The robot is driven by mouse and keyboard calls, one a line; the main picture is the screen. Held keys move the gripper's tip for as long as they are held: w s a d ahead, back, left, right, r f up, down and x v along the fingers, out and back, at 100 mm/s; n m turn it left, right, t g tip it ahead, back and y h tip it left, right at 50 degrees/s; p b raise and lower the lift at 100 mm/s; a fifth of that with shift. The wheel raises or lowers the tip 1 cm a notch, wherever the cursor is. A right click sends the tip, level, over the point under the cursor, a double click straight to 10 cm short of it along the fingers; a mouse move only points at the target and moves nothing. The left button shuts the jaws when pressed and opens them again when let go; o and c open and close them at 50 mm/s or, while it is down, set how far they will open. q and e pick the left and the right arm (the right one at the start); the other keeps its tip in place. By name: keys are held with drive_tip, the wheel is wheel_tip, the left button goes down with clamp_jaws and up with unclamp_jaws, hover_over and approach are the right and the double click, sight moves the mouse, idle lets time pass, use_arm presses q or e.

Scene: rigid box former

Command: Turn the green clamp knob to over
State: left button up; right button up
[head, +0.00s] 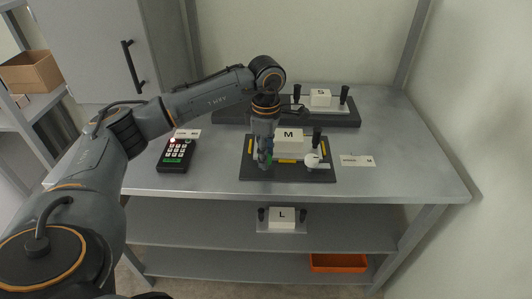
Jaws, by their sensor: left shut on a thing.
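The green clamp knob (269,159) shows as a small green patch at the left side of the box former, mostly hidden by my left gripper. My left gripper (265,163) points down over it and is shut on it. The former has a dark base plate (287,175) with yellow strips and a white block marked M (289,140). A white round knob (312,160) sits at the front right of the plate. Which way the green knob is turned cannot be told. My right gripper is not in view.
A black keypad (176,155) lies left of the former. A label card (357,160) lies to its right. A dark rack (340,118) with another white block stands behind. A block marked L (282,217) and an orange bin (338,262) are on the shelves below. The right tabletop is clear.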

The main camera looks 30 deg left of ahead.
use_arm(q)
drive_tip(key=o, duration=1.1)
drive_tip(key=shift+o, duration=0.2)
wheel_tip(320, 180, up, 12)
